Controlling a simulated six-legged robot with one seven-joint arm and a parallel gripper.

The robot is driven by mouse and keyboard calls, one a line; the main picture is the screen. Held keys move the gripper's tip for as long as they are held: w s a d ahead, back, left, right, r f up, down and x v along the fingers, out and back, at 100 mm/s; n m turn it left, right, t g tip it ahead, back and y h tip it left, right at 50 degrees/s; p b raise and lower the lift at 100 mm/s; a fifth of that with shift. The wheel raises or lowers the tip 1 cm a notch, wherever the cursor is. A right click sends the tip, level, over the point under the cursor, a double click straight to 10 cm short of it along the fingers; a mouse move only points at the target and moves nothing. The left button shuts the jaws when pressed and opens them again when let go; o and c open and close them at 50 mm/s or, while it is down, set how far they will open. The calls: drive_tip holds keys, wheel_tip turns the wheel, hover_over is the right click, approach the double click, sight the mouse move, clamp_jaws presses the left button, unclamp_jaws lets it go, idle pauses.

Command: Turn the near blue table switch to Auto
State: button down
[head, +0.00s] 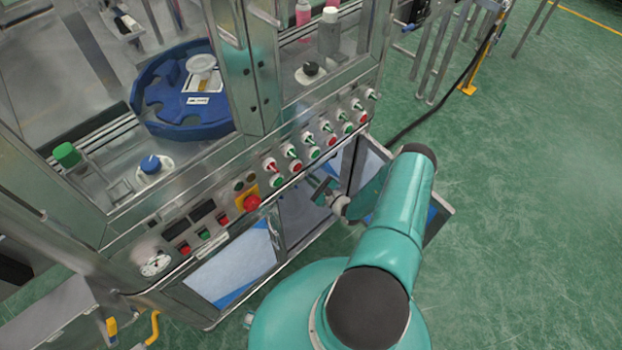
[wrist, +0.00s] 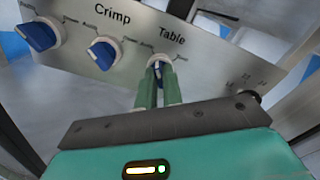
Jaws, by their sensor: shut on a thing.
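The blue table switch (wrist: 157,72) is a small blue knob on a pale round base, under the label "Table" on a metal panel in the wrist view. My gripper (wrist: 158,88) has its two green fingers on either side of this knob, shut on it. The knob's pointer is mostly hidden between the fingers, so I cannot tell its setting. In the head view my gripper (head: 324,191) is at the front of the machine, below the row of red and green switches. The switch it holds cannot be made out there.
Two other blue knobs, one at the far left (wrist: 38,36) and one by "Crimp" (wrist: 103,53), sit left of my fingers. In the head view a red emergency button (head: 252,202) and several red and green switches (head: 308,139) line the machine front. Green floor is clear at right.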

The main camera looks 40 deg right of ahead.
drive_tip(key=shift+n, duration=1.2)
drive_tip(key=c, duration=1.5)
unclamp_jaws()
drive_tip(key=shift+c, duration=0.2)
drive_tip(key=s+d, duration=0.2)
drive_tip(key=s, duration=1.1)
drive_tip(key=shift+s, duration=0.3)
